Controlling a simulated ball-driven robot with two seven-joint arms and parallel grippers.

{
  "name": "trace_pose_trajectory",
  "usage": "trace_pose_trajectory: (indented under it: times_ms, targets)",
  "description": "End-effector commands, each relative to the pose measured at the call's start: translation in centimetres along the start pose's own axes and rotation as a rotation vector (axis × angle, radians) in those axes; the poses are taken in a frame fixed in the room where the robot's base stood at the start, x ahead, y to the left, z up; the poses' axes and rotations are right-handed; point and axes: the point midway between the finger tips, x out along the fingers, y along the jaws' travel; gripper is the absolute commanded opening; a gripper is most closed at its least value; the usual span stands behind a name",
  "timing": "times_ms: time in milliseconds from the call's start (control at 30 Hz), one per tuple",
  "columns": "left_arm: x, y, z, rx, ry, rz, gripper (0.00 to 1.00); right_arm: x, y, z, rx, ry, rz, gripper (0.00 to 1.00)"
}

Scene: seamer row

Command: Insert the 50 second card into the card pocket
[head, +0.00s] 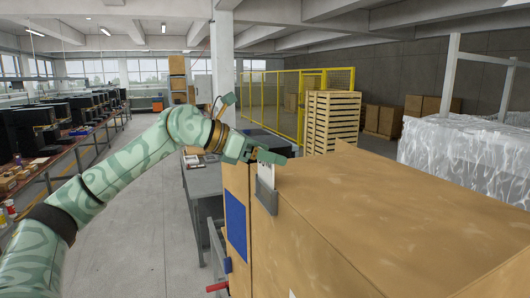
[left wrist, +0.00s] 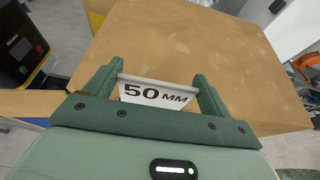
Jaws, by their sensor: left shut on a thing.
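My left gripper (head: 264,156) is shut on a white card (head: 268,158) at the near left top corner of a large brown box. In the left wrist view the card (left wrist: 156,92) sits between the two green fingers and reads "50 MM" in black. A grey card pocket (head: 265,191) is on the box corner, right below the card. The card's lower edge meets the pocket's top in the picture; I cannot tell whether it is inside. The pocket is not seen in the left wrist view. My right gripper is not in view.
The brown box (head: 352,215) fills the lower right, with a blue panel (head: 236,222) on its left side. A grey table (head: 203,181) stands behind to the left. Wooden crates (head: 333,122) and a plastic-wrapped stack (head: 465,155) stand further back. The aisle floor at left is clear.

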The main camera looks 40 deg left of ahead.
Motion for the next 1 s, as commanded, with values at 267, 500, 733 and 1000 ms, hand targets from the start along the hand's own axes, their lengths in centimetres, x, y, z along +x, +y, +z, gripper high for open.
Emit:
trace_pose_trajectory:
  times_ms: [267, 500, 733, 1000]
  targets:
    - [0.3, 0.0, -0.8, 0.000, 0.000, 0.000, 0.61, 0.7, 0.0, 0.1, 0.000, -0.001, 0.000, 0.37]
    - [0.5, 0.0, -1.3, 0.000, 0.000, 0.000, 0.61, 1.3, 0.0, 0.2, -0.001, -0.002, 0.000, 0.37]
    - [0.8, 0.0, -1.8, 0.000, 0.000, 0.000, 0.61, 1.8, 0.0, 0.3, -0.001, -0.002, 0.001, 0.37]
    - [1.0, 0.0, -2.5, 0.000, 0.000, 0.000, 0.61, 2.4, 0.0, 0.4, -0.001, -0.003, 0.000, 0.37]
